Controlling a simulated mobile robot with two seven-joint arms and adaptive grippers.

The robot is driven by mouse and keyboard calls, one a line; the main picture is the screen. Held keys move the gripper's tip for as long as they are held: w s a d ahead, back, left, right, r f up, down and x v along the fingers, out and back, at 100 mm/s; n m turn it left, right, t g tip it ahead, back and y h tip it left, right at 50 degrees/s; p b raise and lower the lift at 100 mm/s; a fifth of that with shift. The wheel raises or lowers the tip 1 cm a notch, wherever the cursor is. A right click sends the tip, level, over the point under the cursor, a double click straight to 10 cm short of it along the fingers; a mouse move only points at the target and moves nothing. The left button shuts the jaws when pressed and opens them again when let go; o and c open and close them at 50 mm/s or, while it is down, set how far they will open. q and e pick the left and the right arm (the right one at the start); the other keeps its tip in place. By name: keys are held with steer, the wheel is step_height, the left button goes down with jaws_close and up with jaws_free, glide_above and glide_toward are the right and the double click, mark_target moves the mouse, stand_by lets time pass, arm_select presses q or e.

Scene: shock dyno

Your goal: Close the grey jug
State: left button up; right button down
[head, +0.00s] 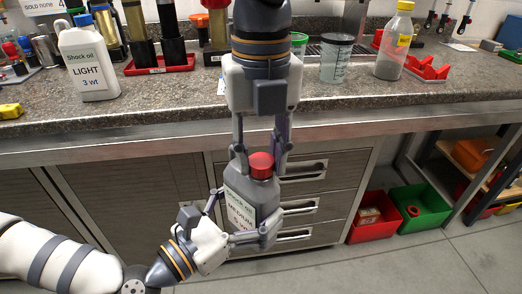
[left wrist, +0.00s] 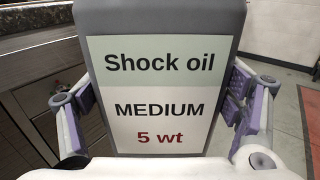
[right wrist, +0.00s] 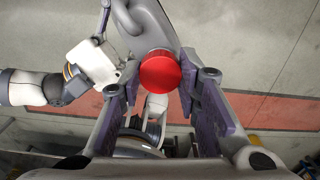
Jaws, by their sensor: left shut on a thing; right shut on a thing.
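The grey jug (head: 237,194), labelled "Shock oil MEDIUM 5 wt", is held in front of the counter, slightly tilted. Its label fills the left wrist view (left wrist: 155,95). My left gripper (head: 241,216) is shut on the jug's body, a finger on each side. A red cap (head: 261,165) sits at the jug's top; it also shows in the right wrist view (right wrist: 160,72). My right gripper (head: 260,158) comes down from above and is shut on the red cap. The jug's neck under the cap is hidden, so I cannot tell how tightly the cap sits.
The stone counter (head: 160,118) holds a white "LIGHT 3 wt" jug (head: 88,62), a clear cup (head: 336,60), a yellow-capped bottle (head: 394,45) and red trays. Drawers with handles stand close behind the grey jug. Red (head: 371,218) and green (head: 420,207) bins are on the floor at right.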

steer(key=m, duration=0.4)
steer(key=shift+r, duration=0.1)
steer(key=m, duration=0.4)
steer(key=shift+m, duration=0.3)
steer(key=m, duration=0.4)
steer(key=shift+m, duration=0.4)
steer(key=m, duration=1.1)
steer(key=shift+m, duration=0.3)
steer(key=m, duration=0.4)
